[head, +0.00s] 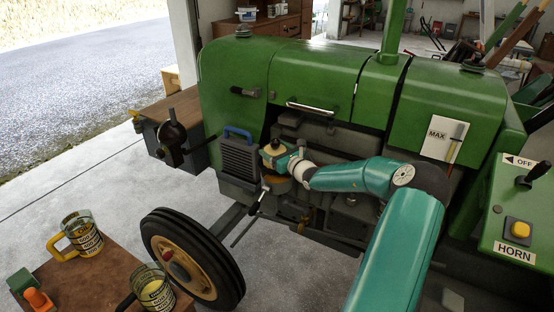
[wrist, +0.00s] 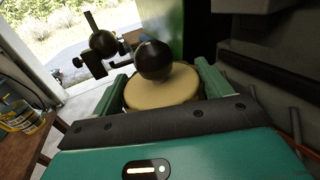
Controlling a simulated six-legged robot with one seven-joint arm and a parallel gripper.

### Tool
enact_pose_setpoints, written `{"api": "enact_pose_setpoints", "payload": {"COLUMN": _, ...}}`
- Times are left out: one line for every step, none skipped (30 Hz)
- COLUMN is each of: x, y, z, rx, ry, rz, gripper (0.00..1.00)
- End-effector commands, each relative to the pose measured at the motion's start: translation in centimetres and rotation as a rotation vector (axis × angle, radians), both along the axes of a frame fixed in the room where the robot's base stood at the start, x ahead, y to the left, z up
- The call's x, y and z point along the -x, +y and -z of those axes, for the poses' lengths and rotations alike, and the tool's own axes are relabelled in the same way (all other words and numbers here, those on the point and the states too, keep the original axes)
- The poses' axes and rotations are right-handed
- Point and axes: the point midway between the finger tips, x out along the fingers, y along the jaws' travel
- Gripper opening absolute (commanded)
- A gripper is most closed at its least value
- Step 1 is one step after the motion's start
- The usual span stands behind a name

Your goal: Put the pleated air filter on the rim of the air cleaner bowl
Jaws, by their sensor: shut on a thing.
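My gripper (head: 279,158) is at the front left of the green tractor's open engine bay, beside the grey finned block. It is shut on the pleated air filter (head: 279,184), whose orange-tan side shows below the fingers in the head view. In the wrist view my gripper (wrist: 163,84) has a green finger on each side of the filter's round tan top (wrist: 150,98), which carries a dark ball knob. The filter looks upright. I cannot make out the air cleaner bowl; the filter and gripper may hide it, so contact with its rim cannot be told.
A grey finned block with a blue handle (head: 238,155) stands close left of my gripper. A vise (head: 172,133) is on a bench further left. A wooden table (head: 100,270) with mugs is front left. The tractor's hood (head: 330,80) overhangs the engine bay.

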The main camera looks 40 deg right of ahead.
Motion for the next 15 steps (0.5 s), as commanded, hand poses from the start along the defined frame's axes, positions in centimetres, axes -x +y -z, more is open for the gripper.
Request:
{"api": "enact_pose_setpoints", "payload": {"x": -0.1, "y": -0.1, "z": 0.2, "rx": 0.000, "ry": -0.002, "rz": -0.002, "gripper": 0.46}}
{"api": "enact_pose_setpoints", "payload": {"x": -0.1, "y": -0.3, "z": 0.4, "rx": -0.001, "ry": -0.002, "rz": -0.001, "gripper": 0.46}}
{"api": "enact_pose_setpoints", "payload": {"x": -0.1, "y": -0.6, "z": 0.7, "rx": -0.001, "ry": -0.002, "rz": 0.000, "gripper": 0.46}}
{"api": "enact_pose_setpoints", "payload": {"x": 0.0, "y": -0.8, "z": 1.1, "rx": -0.001, "ry": -0.001, "rz": -0.001, "gripper": 0.46}}
{"api": "enact_pose_setpoints", "payload": {"x": 0.0, "y": -0.9, "z": 1.5, "rx": -0.002, "ry": -0.001, "rz": -0.002, "gripper": 0.46}}
{"api": "enact_pose_setpoints", "payload": {"x": -0.1, "y": -0.8, "z": 2.3, "rx": -0.004, "ry": 0.000, "rz": -0.002, "gripper": 0.46}}
{"api": "enact_pose_setpoints", "payload": {"x": -0.1, "y": -0.8, "z": 2.8, "rx": -0.004, "ry": -0.001, "rz": -0.002, "gripper": 0.46}}
{"api": "enact_pose_setpoints", "payload": {"x": -0.1, "y": -0.8, "z": 3.2, "rx": -0.003, "ry": -0.001, "rz": -0.002, "gripper": 0.46}}
{"api": "enact_pose_setpoints", "payload": {"x": -0.1, "y": -0.8, "z": 3.7, "rx": -0.002, "ry": -0.001, "rz": -0.002, "gripper": 0.46}}
{"api": "enact_pose_setpoints", "payload": {"x": -0.1, "y": -0.8, "z": 3.9, "rx": -0.002, "ry": -0.002, "rz": -0.002, "gripper": 0.46}}
{"api": "enact_pose_setpoints", "payload": {"x": -0.1, "y": -0.8, "z": 4.0, "rx": -0.001, "ry": -0.002, "rz": -0.002, "gripper": 0.46}}
{"api": "enact_pose_setpoints", "payload": {"x": -0.1, "y": -0.8, "z": 4.0, "rx": 0.000, "ry": -0.002, "rz": -0.002, "gripper": 0.46}}
{"api": "enact_pose_setpoints", "payload": {"x": -0.1, "y": -0.8, "z": 4.0, "rx": 0.001, "ry": -0.002, "rz": -0.002, "gripper": 0.46}}
{"api": "enact_pose_setpoints", "payload": {"x": -0.1, "y": -0.8, "z": 4.0, "rx": 0.001, "ry": -0.002, "rz": -0.002, "gripper": 0.46}}
{"api": "enact_pose_setpoints", "payload": {"x": -0.1, "y": -0.8, "z": 3.9, "rx": 0.001, "ry": -0.002, "rz": -0.002, "gripper": 0.46}}
